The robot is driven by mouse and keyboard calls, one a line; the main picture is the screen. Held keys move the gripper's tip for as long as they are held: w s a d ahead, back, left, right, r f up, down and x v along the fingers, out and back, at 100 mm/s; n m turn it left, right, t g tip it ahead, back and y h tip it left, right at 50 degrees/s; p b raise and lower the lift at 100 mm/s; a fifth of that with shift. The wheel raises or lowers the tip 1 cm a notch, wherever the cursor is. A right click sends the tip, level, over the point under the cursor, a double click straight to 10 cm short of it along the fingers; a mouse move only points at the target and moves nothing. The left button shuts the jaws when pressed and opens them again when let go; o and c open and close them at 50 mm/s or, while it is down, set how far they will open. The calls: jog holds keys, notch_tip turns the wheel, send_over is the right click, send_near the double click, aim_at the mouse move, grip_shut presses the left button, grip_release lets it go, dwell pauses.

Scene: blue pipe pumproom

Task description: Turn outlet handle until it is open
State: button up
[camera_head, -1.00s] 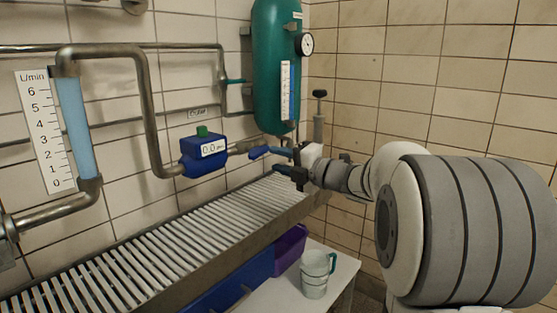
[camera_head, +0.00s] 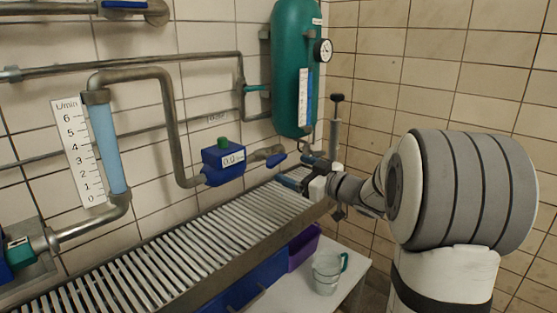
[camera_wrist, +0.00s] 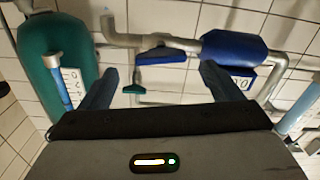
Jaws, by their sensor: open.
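The blue outlet handle (camera_head: 277,160) is a short lever on the pipe end to the right of the blue flow meter. My gripper (camera_head: 297,169) is close to it, a little to its right and lower, with its blue fingers apart. In the wrist view, which is upside down, the handle (camera_wrist: 162,55) shows beyond and between the open fingers of my gripper (camera_wrist: 158,72). Nothing is held. I cannot tell from the frames whether a finger touches the handle.
The blue flow meter (camera_head: 224,161) reads 0.0. A green tank (camera_head: 294,75) with a gauge hangs behind. A teal handle (camera_head: 257,88) is on a thinner pipe. A slatted grate (camera_head: 170,250) runs below. A jug (camera_head: 326,272) stands on a low white table.

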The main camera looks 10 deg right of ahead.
aim_at(278, 163)
jog(key=b+x, duration=0.1)
jog(key=x, duration=0.6)
jog(key=shift+c, duration=0.5)
jog(key=c, duration=0.9)
